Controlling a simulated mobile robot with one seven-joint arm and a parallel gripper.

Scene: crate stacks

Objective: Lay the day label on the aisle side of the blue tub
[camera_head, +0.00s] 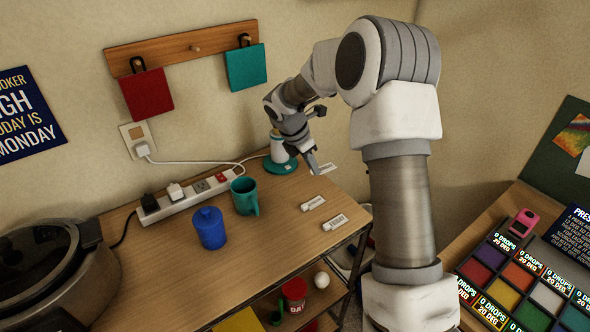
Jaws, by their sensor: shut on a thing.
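My gripper (312,164) is shut on a small white label (328,169) and holds it over the back right of the wooden table. The print on this label is too small to read. Two more white labels lie on the table, one (313,203) behind the other (335,223); their print is not clearly legible.
A teal mug (244,196) stands close behind the blue tub. A power strip (190,198) with plugs lies behind them. A white object on a teal base (281,168) is beside my gripper. A dark cooker (45,275) fills the left. A poster (22,115) reads "today is Monday".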

